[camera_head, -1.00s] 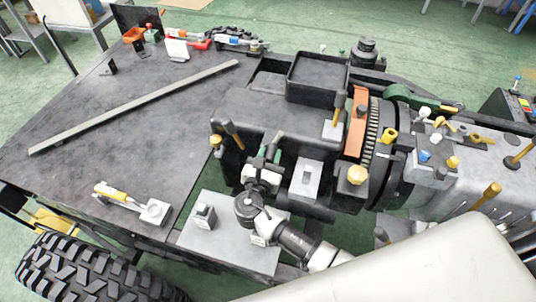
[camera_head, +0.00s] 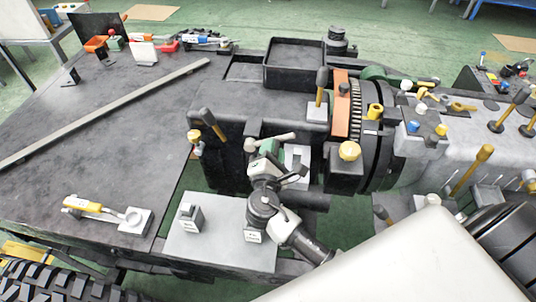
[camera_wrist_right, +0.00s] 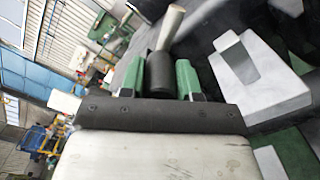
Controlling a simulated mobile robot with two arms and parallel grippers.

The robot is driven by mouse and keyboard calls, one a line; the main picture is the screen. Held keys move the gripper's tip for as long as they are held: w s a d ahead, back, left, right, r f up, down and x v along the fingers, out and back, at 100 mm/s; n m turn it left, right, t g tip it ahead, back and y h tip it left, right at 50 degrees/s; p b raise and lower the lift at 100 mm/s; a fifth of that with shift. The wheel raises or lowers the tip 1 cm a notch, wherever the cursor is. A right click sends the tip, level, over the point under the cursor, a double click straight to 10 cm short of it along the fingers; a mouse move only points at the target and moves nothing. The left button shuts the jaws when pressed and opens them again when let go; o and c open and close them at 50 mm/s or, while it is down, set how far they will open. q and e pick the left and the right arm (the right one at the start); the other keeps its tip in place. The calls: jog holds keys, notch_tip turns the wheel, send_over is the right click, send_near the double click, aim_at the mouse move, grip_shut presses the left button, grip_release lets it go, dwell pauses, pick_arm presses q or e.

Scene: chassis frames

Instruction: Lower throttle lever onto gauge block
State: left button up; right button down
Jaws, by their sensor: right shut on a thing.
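My right gripper (camera_head: 282,157) is shut on the throttle lever's dark cylindrical grip. The lever's pale rod (camera_head: 270,142) sticks out beyond the fingers, in front of the dark housing. In the right wrist view the dark grip of the lever (camera_wrist_right: 160,74) sits between the green fingers, and the pale rod points up the picture. A light grey block with a raised part (camera_head: 303,165), which may be the gauge block, is partly hidden behind the gripper. In the wrist view this grey block (camera_wrist_right: 272,92) is to the right of the fingers, apart from them. My left gripper is not in view.
Yellow levers with dark knobs (camera_head: 213,125) rise close by. A yellow-handled tool (camera_head: 88,205) lies on the dark deck (camera_head: 100,140), which has much free room.

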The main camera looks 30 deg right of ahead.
jog(key=shift+s+d+f+m+b, duration=0.15)
jog(key=shift+f+m+b, duration=0.45)
jog(key=shift+f+b, duration=0.05)
jog(key=shift+f+m+b, duration=0.2)
jog(key=shift+m+b, duration=0.4)
jog(key=c, duration=0.8)
grip_release()
jog(key=shift+d, duration=0.1)
jog(key=b+v, duration=0.2)
jog(key=v, duration=0.9)
